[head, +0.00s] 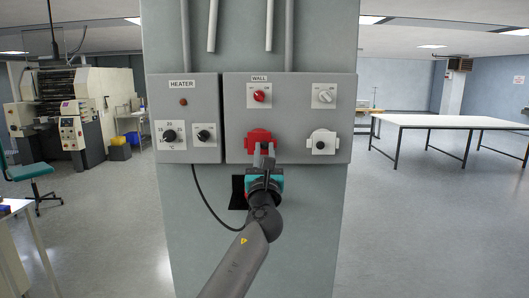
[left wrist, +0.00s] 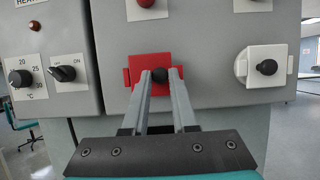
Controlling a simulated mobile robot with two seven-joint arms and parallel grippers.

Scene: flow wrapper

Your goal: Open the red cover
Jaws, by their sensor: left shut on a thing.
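The red cover (head: 257,135) is on the lower part of the grey WALL panel, left of a similar white cover (head: 323,136). My left gripper (head: 264,148) reaches up to it from below. In the left wrist view the two fingers (left wrist: 160,78) are at the front of the red cover (left wrist: 135,66), one on each side of its black knob (left wrist: 160,75). The gripper is shut on this knob. The fingers hide part of the cover's lower half. The cover appears to lie flat against the panel. My right gripper is not in view.
The HEATER box (head: 184,110) with two black knobs is at the left. A black cable hangs below it. The floor around the pillar is open; a white table (head: 450,122) stands at the right.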

